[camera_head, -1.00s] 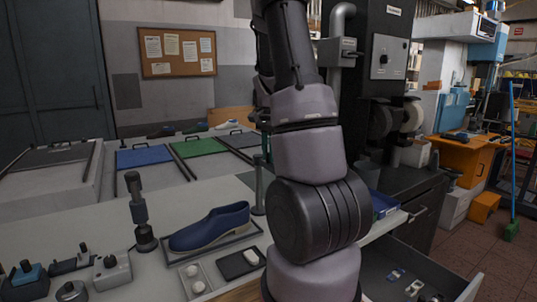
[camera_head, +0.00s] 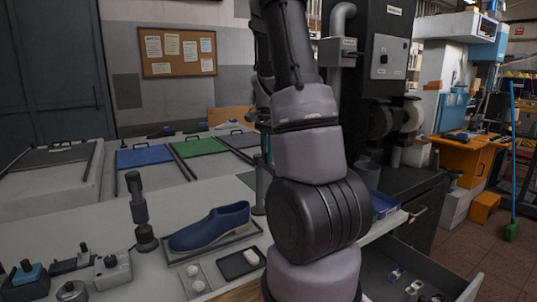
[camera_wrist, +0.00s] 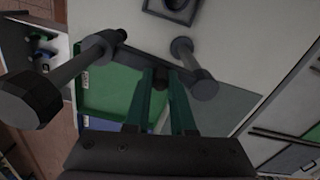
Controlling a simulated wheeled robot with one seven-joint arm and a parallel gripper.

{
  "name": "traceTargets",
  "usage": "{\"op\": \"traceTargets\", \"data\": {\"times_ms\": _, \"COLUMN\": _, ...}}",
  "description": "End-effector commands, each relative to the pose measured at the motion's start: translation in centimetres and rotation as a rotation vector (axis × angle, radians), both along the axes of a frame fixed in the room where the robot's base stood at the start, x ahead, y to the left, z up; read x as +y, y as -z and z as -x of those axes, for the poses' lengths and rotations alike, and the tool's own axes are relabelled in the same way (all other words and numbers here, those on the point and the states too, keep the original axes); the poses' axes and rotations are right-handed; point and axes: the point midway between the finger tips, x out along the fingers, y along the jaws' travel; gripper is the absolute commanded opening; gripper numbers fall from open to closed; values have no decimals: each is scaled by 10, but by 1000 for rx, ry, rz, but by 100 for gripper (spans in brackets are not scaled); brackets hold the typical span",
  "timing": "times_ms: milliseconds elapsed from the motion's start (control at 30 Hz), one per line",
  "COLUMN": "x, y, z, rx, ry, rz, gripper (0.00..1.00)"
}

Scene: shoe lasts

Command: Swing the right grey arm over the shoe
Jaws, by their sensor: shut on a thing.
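The blue shoe (camera_head: 210,228) lies in a shallow grey tray on the bench in the head view, toe to the left. The right grey arm has its post (camera_head: 260,190) just right of the shoe, partly behind my arm. A grey cylinder (camera_head: 367,172) shows on the other side of my arm. In the wrist view, the right grey arm is a dark bar (camera_wrist: 125,57) with a grey cylinder at each end. My gripper (camera_wrist: 160,80) has its teal fingers shut on this bar. My own arm hides most of the grip in the head view.
A second grey post (camera_head: 141,212) stands left of the shoe. Small control boxes (camera_head: 113,272) sit at the front left. A small dark tray (camera_head: 240,263) is in front of the shoe. An open drawer (camera_head: 410,270) is at the lower right.

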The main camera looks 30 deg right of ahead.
Motion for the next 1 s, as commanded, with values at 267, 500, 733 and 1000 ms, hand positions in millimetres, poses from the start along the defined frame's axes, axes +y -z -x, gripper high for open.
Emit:
{"op": "traceTargets", "data": {"times_ms": 267, "x": 16, "y": -1, "z": -4, "rx": -2, "ry": 215, "rz": 1, "gripper": 0}}
{"op": "traceTargets", "data": {"times_ms": 500, "x": 31, "y": -1, "z": -11, "rx": -1, "ry": 444, "rz": 1, "gripper": 0}}
{"op": "traceTargets", "data": {"times_ms": 733, "x": 43, "y": 0, "z": -20, "rx": -1, "ry": 656, "rz": 1, "gripper": 0}}
{"op": "traceTargets", "data": {"times_ms": 1000, "x": 52, "y": 0, "z": -31, "rx": -2, "ry": 859, "rz": 0, "gripper": 0}}
